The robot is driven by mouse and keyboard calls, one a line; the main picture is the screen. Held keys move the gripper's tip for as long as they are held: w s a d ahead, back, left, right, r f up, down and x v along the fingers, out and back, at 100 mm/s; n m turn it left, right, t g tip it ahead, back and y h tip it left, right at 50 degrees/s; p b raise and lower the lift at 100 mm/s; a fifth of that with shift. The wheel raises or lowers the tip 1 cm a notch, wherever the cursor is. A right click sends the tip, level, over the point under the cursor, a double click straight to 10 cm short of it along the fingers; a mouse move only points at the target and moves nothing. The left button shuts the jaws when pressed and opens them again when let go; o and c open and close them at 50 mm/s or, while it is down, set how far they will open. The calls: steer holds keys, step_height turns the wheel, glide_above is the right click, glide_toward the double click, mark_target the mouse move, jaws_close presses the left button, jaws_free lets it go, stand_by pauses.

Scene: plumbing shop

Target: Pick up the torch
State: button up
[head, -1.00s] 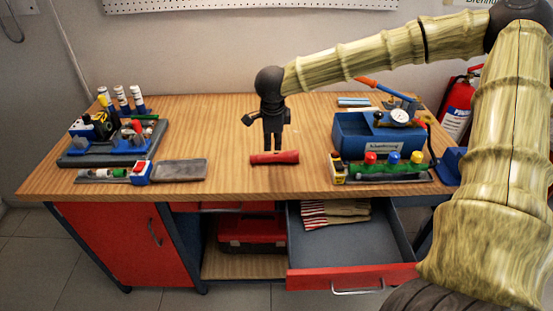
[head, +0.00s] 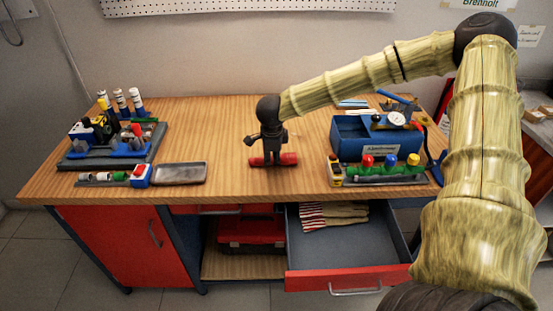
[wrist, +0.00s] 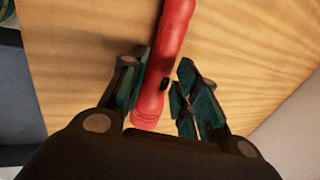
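The torch (head: 289,159) is a red cylinder lying on the wooden workbench top, near the middle of its front part. My gripper (head: 272,160) is down over it in the head view and hides part of its middle. In the wrist view the torch (wrist: 162,70), with a small black switch on its side, lies between the two fingers of my gripper (wrist: 163,88). The left finger is close beside the torch or touching it. A gap shows between the torch and the right finger. The gripper is open around the torch.
A blue toolbox (head: 350,140) and a rack with coloured valves (head: 385,172) stand to the right. A grey tray (head: 179,173) and a tool stand (head: 110,152) are to the left. An open drawer (head: 350,273) juts out below the bench front. The bench around the torch is clear.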

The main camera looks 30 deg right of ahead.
steer(key=shift+x, duration=0.95)
jaws_close()
steer(key=shift+r, duration=0.2)
